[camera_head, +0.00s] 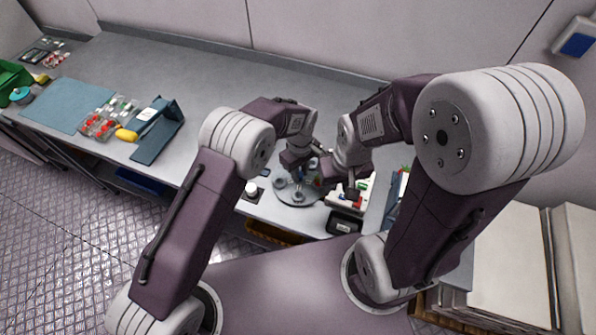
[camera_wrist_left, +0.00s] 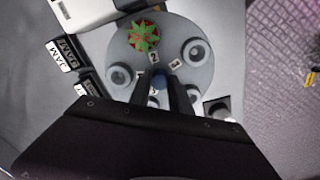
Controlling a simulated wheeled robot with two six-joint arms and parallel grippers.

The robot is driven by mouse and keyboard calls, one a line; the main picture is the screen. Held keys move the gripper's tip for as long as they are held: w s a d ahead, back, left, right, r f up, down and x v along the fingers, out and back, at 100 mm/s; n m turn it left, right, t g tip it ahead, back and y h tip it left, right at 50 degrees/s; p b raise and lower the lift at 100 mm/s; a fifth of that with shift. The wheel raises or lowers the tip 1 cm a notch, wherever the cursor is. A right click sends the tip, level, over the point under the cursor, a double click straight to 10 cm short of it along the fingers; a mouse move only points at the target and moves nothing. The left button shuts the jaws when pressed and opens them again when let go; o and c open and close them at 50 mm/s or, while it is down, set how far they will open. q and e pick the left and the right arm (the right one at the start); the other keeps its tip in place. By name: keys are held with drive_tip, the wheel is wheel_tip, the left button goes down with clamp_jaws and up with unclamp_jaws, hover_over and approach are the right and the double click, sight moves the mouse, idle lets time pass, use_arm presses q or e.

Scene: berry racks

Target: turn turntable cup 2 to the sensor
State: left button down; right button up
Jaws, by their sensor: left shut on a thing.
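The grey round turntable (camera_head: 291,201) is on the bench in front of me, and it also shows in the left wrist view (camera_wrist_left: 180,28). A red berry with green leaves (camera_wrist_left: 144,36) sits on it beside the label 2 (camera_wrist_left: 154,58) and hides the cup there. One pale round cup (camera_wrist_left: 197,51) is near the label 3, another (camera_wrist_left: 119,74) on the left. My left gripper (camera_wrist_left: 163,84) is shut on the blue centre knob (camera_wrist_left: 159,79). My right gripper (camera_head: 350,190) is just right of the turntable; its fingers are unclear. I cannot make out the sensor for certain.
A white device (camera_wrist_left: 85,12) stands close to the turntable beside the berry. Dark boxes labelled JAM (camera_wrist_left: 62,55) are left of it in the wrist view. A blue-grey mat (camera_head: 68,105), red berry packs (camera_head: 100,125) and a dark stand (camera_head: 158,130) lie on the bench's left. The bench middle behind my arms is clear.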

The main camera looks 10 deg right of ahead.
sight(300, 175)
use_arm(q)
drive_tip(key=c, duration=1.2)
unclamp_jaws()
drive_tip(key=shift+r, duration=0.3)
wheel_tip(300, 175, up, 8)
drive_tip(key=shift+r+b, duration=0.2)
drive_tip(key=shift+b, duration=0.65)
drive_tip(key=shift+r, duration=0.1)
